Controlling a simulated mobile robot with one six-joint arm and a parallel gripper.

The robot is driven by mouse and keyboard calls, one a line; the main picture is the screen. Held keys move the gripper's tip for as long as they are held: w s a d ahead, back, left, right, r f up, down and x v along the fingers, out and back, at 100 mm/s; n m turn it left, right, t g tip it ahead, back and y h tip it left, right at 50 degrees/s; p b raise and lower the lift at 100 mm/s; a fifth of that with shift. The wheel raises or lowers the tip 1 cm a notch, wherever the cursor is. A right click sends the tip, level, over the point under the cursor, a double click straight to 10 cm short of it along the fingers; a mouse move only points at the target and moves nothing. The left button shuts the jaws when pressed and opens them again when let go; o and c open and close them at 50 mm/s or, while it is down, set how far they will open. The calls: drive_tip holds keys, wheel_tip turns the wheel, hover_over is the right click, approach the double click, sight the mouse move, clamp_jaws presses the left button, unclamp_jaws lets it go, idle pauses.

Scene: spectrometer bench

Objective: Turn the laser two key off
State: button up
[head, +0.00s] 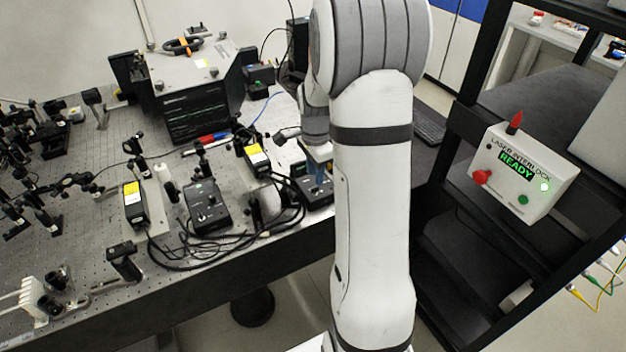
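Two small black control boxes stand on the optical bench, one left of centre (205,212) and one further right (318,194), partly behind my arm. No label that I can read tells which belongs to laser two, and their keys are too small to make out. My gripper (318,170) points down at the right box, close over its top; a blue part shows there. My arm hides much of the gripper, so I cannot tell whether it touches the box or how far its fingers are apart.
Two black laser units with yellow labels (132,203) (257,158) stand near the boxes, with loose black cables (205,252) around them. A white interlock box (525,172) with a green READY display hangs on the black rack at right. Optics crowd the bench's left.

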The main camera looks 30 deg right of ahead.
sight(315, 190)
drive_tip(key=shift+f+p, duration=0.3)
drive_tip(key=shift+f, duration=2.05)
clamp_jaws()
